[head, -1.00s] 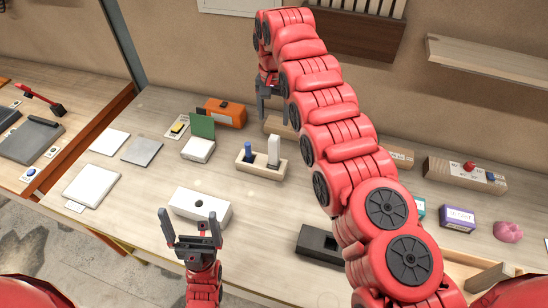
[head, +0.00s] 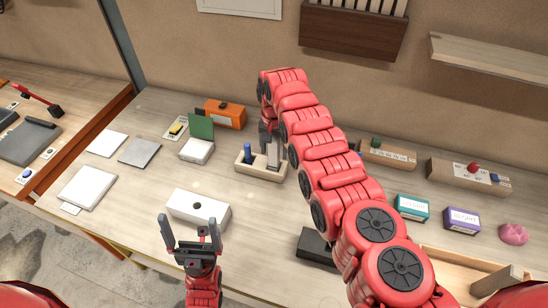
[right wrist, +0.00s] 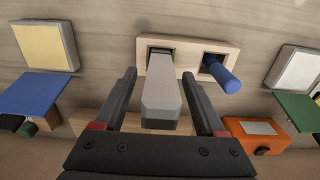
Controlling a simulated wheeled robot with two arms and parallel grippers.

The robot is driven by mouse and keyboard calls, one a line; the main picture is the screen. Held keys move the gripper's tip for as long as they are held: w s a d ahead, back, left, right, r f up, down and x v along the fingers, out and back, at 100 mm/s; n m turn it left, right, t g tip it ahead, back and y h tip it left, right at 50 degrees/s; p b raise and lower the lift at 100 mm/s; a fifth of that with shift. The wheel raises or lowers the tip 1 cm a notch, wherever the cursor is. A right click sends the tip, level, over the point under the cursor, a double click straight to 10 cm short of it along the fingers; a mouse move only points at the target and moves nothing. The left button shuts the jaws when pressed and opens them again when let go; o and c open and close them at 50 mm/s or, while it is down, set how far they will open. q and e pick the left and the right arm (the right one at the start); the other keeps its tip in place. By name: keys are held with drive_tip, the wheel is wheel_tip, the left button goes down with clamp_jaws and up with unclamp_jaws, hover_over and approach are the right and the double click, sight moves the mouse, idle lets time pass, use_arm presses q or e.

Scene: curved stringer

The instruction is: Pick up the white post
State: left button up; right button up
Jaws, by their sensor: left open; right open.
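The white post (head: 273,154) stands in the right hole of a light wooden holder (head: 259,171) at the middle of the bench. In the right wrist view the post (right wrist: 162,103) looks pale grey and lies between the two open fingers of my right gripper (right wrist: 159,76), with a visible gap on each side. In the head view my right gripper (head: 269,137) is down around the post and partly hides it. My left gripper (head: 190,226) is open and empty, with its fingers up, near the bench's front edge.
A blue post (head: 248,153) stands close by in the holder's other hole. A white block with a hole (head: 198,208) lies by my left gripper. An orange box (head: 226,113) and a green panel (head: 201,126) stand behind to the left. A dark block (head: 316,247) is at the front.

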drive_tip(key=shift+r, duration=0.1)
clamp_jaws()
idle(0.3)
